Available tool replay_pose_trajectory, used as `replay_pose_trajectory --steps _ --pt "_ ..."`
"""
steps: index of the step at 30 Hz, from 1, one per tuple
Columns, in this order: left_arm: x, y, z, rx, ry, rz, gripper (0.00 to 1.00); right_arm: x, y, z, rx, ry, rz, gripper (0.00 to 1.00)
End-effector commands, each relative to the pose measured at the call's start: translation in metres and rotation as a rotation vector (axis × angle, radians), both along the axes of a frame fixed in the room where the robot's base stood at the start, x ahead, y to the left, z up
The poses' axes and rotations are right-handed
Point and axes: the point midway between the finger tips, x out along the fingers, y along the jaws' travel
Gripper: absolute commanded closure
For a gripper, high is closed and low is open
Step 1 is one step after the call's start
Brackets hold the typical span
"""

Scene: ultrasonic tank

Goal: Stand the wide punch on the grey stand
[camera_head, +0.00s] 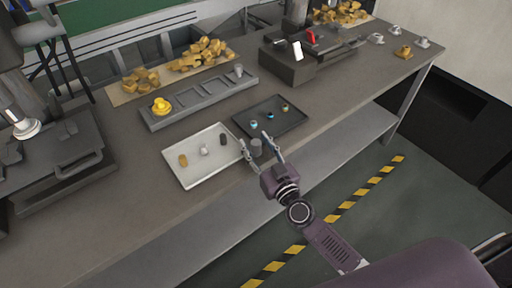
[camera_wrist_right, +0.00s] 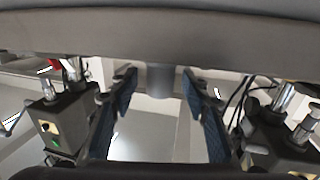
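My right gripper (camera_head: 262,139) is at the bench's front edge, its two fingers apart. A plain grey cylinder (camera_head: 256,147) is between the fingers; it also shows in the right wrist view (camera_wrist_right: 160,80), with gaps to both blue-padded fingers (camera_wrist_right: 160,88). I cannot tell whether this cylinder is the grey stand or a punch. A white tray (camera_head: 190,176) left of the gripper holds a brass cylinder (camera_head: 183,160), a small pale piece (camera_head: 204,150) and a dark cylinder (camera_head: 223,139). Which piece is the wide punch is unclear. My left gripper is not in view.
A dark tray (camera_head: 291,125) with several small pieces lies behind the gripper. A long grey rack (camera_head: 190,112) with a yellow piece (camera_head: 161,106) stands farther back. A dark machine (camera_head: 290,68) is at the back right. Bare bench (camera_head: 370,80) lies to the right.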

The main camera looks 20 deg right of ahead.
Motion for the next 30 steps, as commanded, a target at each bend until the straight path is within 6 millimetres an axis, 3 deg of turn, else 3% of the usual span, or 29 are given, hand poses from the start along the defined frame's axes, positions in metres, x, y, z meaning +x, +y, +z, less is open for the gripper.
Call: replay_pose_trajectory --steps 1,12,23,30 --pt "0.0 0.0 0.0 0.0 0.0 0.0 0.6 0.0 0.0 0.0 0.0 0.0 0.0 0.61" --pt "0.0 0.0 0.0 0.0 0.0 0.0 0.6 0.0 0.0 0.0 0.0 0.0 0.0 1.0" --pt "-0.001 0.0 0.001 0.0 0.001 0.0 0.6 0.0 0.0 0.002 0.0 -0.002 0.0 1.0" --pt "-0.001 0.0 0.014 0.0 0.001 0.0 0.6 0.0 0.0 0.017 0.0 -0.002 0.0 1.0"
